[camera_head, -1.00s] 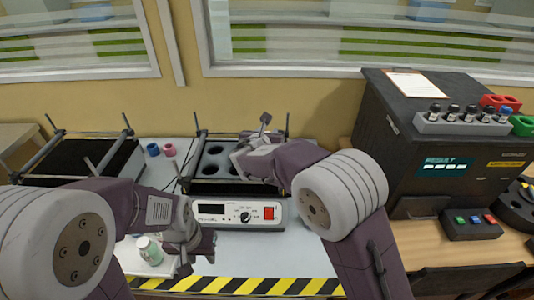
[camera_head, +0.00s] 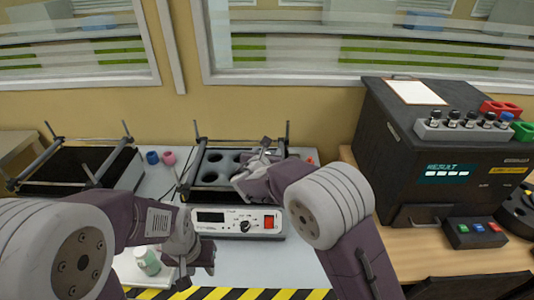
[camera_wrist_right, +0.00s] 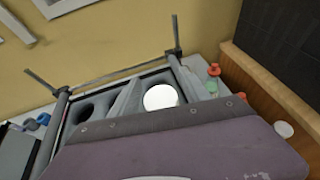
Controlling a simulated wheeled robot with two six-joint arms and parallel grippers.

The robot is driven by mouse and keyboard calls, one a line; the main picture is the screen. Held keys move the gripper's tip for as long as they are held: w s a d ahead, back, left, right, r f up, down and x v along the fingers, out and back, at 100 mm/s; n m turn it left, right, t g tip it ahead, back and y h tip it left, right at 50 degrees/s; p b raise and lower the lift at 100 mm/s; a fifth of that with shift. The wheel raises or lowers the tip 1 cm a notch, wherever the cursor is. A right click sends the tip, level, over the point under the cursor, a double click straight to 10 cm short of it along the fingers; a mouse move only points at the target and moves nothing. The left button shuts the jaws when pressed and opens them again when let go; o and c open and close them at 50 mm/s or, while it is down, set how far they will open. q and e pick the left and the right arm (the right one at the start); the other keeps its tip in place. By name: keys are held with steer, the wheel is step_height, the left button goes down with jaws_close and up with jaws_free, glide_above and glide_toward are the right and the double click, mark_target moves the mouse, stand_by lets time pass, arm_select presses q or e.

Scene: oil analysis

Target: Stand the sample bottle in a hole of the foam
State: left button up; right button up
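The grey foam (camera_head: 213,158) with round holes sits in a metal-framed rack behind a white control box.
The control box (camera_head: 237,222) stands in front of the foam. Another framed rack (camera_head: 60,165) and blue and pink rings (camera_head: 160,157) are at the left. A black analyser (camera_head: 440,150) with small vials on top stands at the right.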

steer(key=shift+s+r, duration=0.2)
steer(key=v, duration=1.1)
steer(key=shift+s, duration=0.35)
steer(key=shift+a, duration=0.1)
